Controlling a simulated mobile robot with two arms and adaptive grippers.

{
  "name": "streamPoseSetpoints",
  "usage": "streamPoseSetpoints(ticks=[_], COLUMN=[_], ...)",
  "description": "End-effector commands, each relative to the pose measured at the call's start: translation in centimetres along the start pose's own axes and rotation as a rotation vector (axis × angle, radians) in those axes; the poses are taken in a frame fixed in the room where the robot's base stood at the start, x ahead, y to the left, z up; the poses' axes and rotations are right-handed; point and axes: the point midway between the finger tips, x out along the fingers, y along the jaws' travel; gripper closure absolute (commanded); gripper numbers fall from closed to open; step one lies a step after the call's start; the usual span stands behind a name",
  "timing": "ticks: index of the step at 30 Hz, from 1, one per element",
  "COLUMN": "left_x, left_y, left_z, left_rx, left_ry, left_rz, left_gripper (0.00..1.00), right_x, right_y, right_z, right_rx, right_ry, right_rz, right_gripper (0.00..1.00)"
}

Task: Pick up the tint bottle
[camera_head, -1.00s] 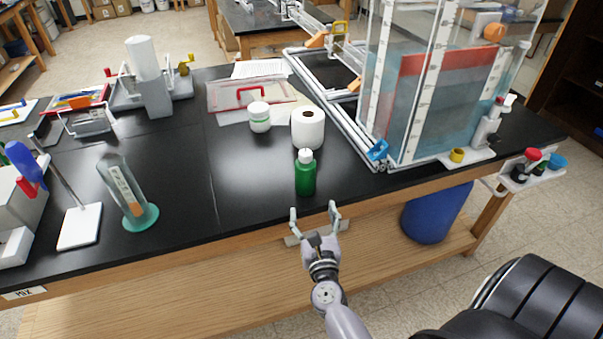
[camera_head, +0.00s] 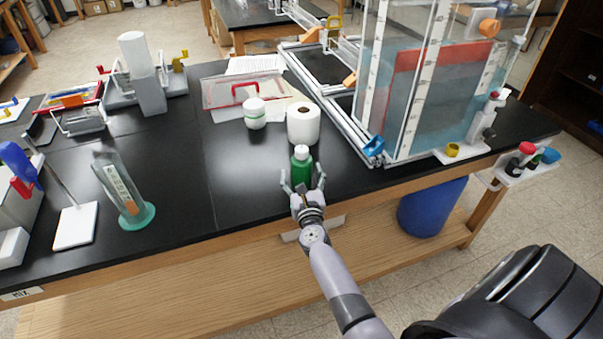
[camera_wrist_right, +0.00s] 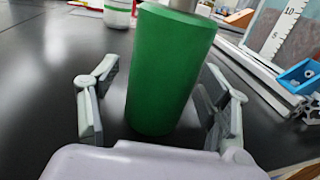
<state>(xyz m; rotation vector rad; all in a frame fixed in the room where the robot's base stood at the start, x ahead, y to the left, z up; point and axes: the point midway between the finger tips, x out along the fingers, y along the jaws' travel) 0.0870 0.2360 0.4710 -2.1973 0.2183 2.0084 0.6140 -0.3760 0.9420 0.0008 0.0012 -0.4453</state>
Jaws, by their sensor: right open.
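The tint bottle (camera_head: 301,165) is green with a white cap and stands upright near the front edge of the black bench. My right gripper (camera_head: 303,183) is open, with its fingers on either side of the bottle's lower part. In the right wrist view the green bottle (camera_wrist_right: 168,75) stands between the two open fingers of the gripper (camera_wrist_right: 160,118). Dark gaps show between bottle and fingers, the right one narrower; I cannot tell whether that finger touches. The bottle's top is cut off in that view. My left gripper is not in view.
A white paper roll (camera_head: 304,124) stands just behind the bottle, with a white jar (camera_head: 254,113) to its left. A water tank (camera_head: 425,95) in a metal frame is at the right. A cylinder on a teal base (camera_head: 137,216) stands left. Bare bench lies between.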

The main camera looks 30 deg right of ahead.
Motion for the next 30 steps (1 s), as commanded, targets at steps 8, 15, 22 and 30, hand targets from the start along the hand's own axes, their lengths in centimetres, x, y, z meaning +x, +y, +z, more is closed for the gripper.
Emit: streamPoseSetpoints(ticks=[8,15,22,30], left_x=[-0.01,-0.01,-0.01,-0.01], left_y=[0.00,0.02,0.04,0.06], left_z=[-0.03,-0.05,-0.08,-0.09], left_rx=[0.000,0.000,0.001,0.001], left_ry=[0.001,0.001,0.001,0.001], left_rz=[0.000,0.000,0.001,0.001], left_gripper=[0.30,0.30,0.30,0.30], right_x=[-0.04,-0.06,-0.06,-0.06], right_y=[0.00,0.01,0.01,0.01], right_z=[-0.02,-0.02,-0.02,0.00], right_rx=[0.000,0.000,0.000,0.000], right_ry=[0.001,0.001,0.000,0.000], right_rz=[0.000,0.000,0.000,0.000], right_gripper=[0.36,0.52,0.67,0.85])
